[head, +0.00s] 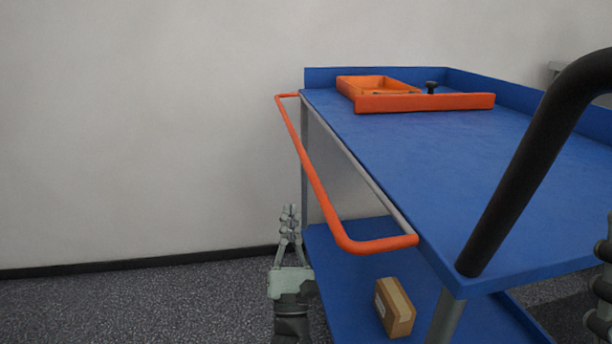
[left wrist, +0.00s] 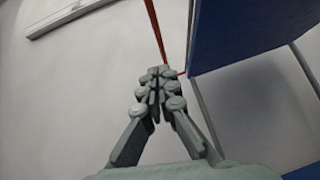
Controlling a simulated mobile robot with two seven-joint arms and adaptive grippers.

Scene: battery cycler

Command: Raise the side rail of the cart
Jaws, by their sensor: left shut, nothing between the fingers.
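The blue cart (head: 440,150) stands at the right in the head view. Its orange side rail (head: 315,180) sticks out from the cart's left side, roughly level with the top shelf's edge. My left gripper (head: 290,212) points upward at the left of the rail, beside the cart and below the rail's height. Its fingers are shut and empty. In the left wrist view, the closed fingers (left wrist: 155,75) show with the red-orange rail (left wrist: 155,28) beyond them. I cannot tell whether they touch it. Part of my right gripper (head: 602,285) shows at the right edge; its fingertips' state is unclear.
An orange tray (head: 425,102) lies on the top shelf, with a small black knob (head: 431,87) by it. A cardboard box (head: 395,307) sits on the lower shelf. A black handle (head: 530,160) rises at the cart's near corner. Floor at left is clear.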

